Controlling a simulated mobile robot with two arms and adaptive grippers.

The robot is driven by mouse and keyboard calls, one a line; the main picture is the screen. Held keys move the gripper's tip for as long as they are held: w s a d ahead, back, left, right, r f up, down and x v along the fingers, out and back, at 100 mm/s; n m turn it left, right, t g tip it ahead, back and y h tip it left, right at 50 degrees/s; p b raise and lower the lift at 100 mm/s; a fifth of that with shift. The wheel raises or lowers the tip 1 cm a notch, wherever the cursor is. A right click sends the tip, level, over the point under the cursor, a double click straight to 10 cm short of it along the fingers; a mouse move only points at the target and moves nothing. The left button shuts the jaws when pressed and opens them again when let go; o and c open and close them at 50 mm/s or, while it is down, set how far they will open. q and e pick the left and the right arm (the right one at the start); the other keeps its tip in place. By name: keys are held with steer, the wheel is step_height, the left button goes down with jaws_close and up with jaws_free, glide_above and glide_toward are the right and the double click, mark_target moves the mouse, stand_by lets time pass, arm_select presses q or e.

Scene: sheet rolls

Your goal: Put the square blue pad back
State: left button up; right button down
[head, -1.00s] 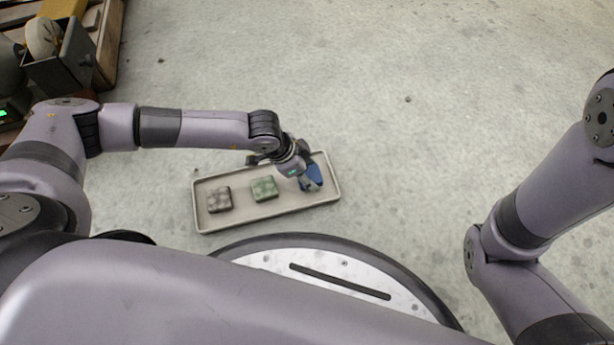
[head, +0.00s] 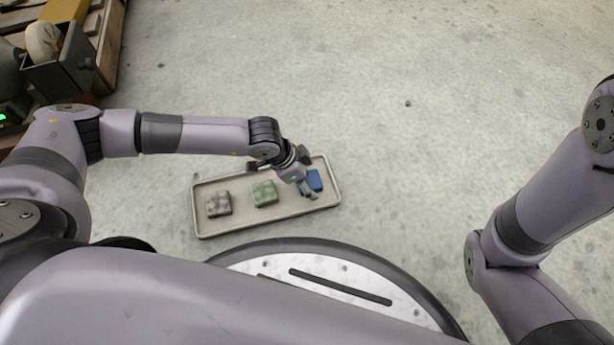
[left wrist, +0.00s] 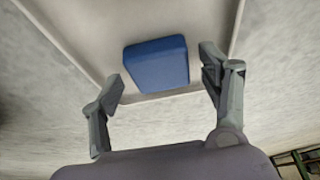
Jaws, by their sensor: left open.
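The square blue pad (head: 314,180) lies in the right end of a shallow beige tray (head: 235,226) on the floor. In the left wrist view the blue pad (left wrist: 157,66) sits on the tray's floor near its rim. My left gripper (head: 311,193) is over the tray at the pad, partly covering it in the head view. In the left wrist view my left gripper (left wrist: 162,90) is open, its fingers apart on either side of the pad's near end, with visible gaps. My right gripper is out of view; only its arm shows at the right.
A green patterned pad (head: 264,193) lies in the tray's middle and a grey patterned pad (head: 219,203) at its left. Wooden shelving with a grey bin (head: 62,75) stands at the upper left. The concrete floor beyond the tray is clear.

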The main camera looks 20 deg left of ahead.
arm_select(q)
steer(key=p+v, duration=0.7)
steer(key=v, duration=0.5)
steer(key=shift+p, duration=0.4)
